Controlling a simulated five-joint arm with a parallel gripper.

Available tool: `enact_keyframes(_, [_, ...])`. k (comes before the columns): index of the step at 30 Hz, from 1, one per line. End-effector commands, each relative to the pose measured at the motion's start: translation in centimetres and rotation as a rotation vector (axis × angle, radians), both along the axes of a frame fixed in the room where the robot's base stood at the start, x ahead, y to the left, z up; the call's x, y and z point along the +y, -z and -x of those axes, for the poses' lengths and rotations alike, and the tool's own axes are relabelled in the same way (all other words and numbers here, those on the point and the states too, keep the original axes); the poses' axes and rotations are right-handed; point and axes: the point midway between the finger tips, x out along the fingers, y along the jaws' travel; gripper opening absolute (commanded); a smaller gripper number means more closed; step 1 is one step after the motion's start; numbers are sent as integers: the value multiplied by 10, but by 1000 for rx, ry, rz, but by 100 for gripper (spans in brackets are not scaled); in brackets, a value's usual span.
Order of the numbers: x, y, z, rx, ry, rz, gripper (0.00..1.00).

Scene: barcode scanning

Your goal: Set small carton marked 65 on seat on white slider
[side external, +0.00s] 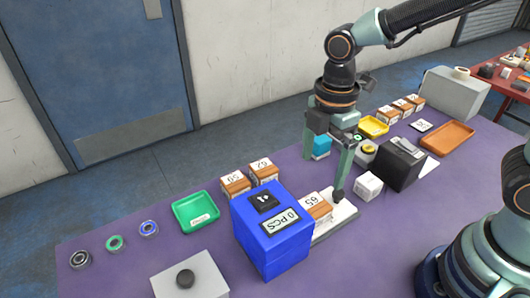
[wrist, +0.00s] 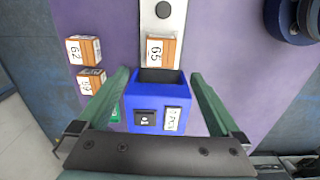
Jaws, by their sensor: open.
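The small carton marked 65 (side external: 317,206) is brown and white. It rests on the white slider (side external: 340,217), close beside the blue box, which hides part of it in the side view. In the wrist view the carton (wrist: 160,50) sits on the slider (wrist: 164,28) at the blue box's open edge, label up. A black knob (wrist: 163,9) stands at the slider's other end. My gripper (side external: 326,167) is open and empty above the slider. In the wrist view its fingers (wrist: 160,74) are spread wide on both sides of the blue box, apart from the carton.
The blue box (side external: 272,228) has a counter reading 0 PCS. Two similar cartons (side external: 235,184) stand behind it, beside a green tray (side external: 196,211). A white cube (side external: 368,185) and a black device (side external: 402,164) stand to the right.

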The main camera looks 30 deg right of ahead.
Motion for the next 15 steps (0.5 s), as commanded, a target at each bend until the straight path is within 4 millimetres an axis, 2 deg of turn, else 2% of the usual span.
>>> enact_keyframes(5, [-28,-28,-4,-95,310,-50,100])
enact_keyframes(9, [-63,-56,-2,-205,721,-134,100])
enact_keyframes(15, [-103,-83,8,-325,1226,-279,100])
